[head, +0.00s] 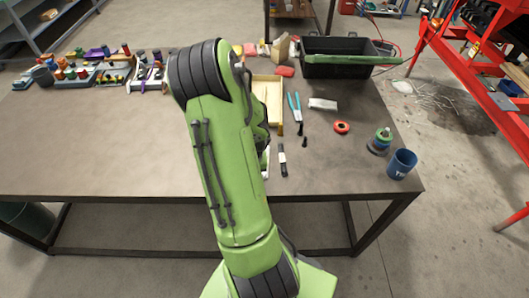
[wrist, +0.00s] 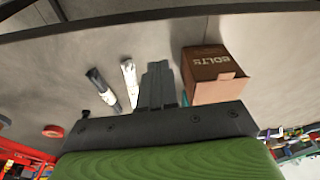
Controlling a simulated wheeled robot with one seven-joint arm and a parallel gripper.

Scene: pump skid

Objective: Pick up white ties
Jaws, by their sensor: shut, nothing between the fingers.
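A slim white bundle, which looks like the white ties (wrist: 130,82), lies on the table beside my gripper (wrist: 158,68) in the wrist view. My gripper is shut and empty, with its fingers apart from the bundle. In the head view my own arm hides the gripper, and only a bit of white (head: 266,160) shows at the arm's edge. A black bundle with a white band (wrist: 104,90) lies on the other side of the white one. The black bundle also shows in the head view (head: 282,160).
A brown BOLTS box (wrist: 212,75) stands close by my gripper on the opposite side. Pliers (head: 295,112), a white packet (head: 322,104), a red ring (head: 341,127) and a blue mug (head: 402,164) are on the table's right. The front left table is clear.

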